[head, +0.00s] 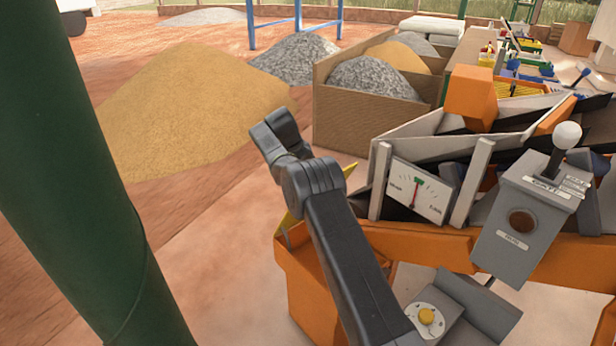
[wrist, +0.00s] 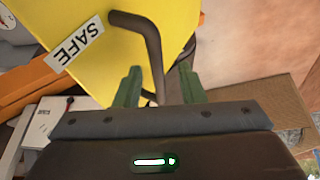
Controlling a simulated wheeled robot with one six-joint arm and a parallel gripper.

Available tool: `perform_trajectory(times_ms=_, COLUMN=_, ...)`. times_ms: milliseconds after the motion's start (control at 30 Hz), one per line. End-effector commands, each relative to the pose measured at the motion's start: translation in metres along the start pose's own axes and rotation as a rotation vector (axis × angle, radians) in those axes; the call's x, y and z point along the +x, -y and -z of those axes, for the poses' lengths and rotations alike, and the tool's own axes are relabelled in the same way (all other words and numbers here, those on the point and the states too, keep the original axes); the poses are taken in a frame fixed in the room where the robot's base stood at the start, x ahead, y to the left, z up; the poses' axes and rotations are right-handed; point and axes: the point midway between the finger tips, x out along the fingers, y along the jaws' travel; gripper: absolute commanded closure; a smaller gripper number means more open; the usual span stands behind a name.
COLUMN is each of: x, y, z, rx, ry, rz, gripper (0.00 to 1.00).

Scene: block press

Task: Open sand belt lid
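A yellow lid (wrist: 100,35) with a white label reading SAFE (wrist: 75,45) fills the upper part of the wrist view. A dark bent bar handle (wrist: 150,40) stands on it. My gripper (wrist: 159,67) is open, with its two green fingers spread apart. The lower end of the handle shows between the fingers, with gaps on both sides; I cannot tell its depth. In the head view only thin yellow edges of the lid (head: 287,222) show beside my arm, above the orange frame. My gripper is hidden there behind my arm links.
The orange machine has a gauge plate (head: 415,192) and a grey lever box (head: 525,220) at right. Wooden bins (head: 345,120) of gravel and sand stand behind. A sand pile (head: 185,105) lies at left. A green post (head: 70,190) fills the near left.

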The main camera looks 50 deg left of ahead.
Motion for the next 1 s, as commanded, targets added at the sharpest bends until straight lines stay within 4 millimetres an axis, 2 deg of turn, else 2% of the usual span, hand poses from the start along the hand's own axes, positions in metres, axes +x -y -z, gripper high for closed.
perform_trajectory(times_ms=200, x=-0.053, y=0.001, z=-0.001, rx=-0.001, ry=-0.001, rz=0.005, gripper=0.64)
perform_trajectory(times_ms=433, x=-0.095, y=0.000, z=-0.001, rx=-0.001, ry=0.001, rz=0.002, gripper=0.64)
perform_trajectory(times_ms=600, x=-0.108, y=0.000, z=-0.002, rx=-0.001, ry=0.001, rz=0.001, gripper=0.64)
perform_trajectory(times_ms=900, x=-0.110, y=0.000, z=-0.002, rx=-0.001, ry=0.001, rz=0.001, gripper=0.64)
perform_trajectory(times_ms=1000, x=-0.110, y=0.000, z=-0.002, rx=-0.002, ry=0.001, rz=0.002, gripper=0.84)
